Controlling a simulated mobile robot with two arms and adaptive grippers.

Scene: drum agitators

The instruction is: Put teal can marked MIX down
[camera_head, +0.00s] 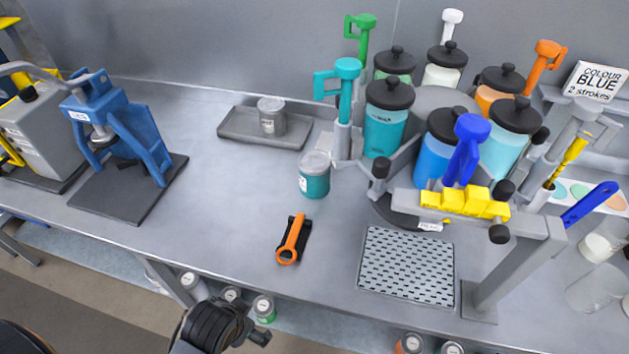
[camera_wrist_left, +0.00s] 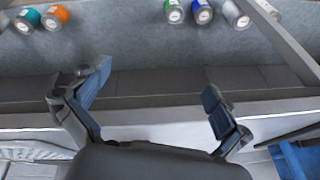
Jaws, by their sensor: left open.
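A teal can (camera_head: 314,182) with a grey lid and a pale label stands upright on the grey bench (camera_head: 215,205), near its middle. Its lettering is too small to read. No gripper touches it. My left gripper (camera_head: 247,333) is low at the bottom of the head view, in front of the bench's front edge and well away from the can. In the left wrist view the left gripper (camera_wrist_left: 156,80) has its fingers wide apart with nothing between them. My right gripper is not in view.
An orange-handled tool (camera_head: 291,240) lies in front of the can. A grey tray (camera_head: 250,135) holds a grey can (camera_head: 271,117). A blue press (camera_head: 118,135) stands left, a carousel of lidded jars (camera_head: 386,125) right. A perforated plate (camera_head: 405,265) is front right. Several cans (camera_head: 264,308) sit below the bench.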

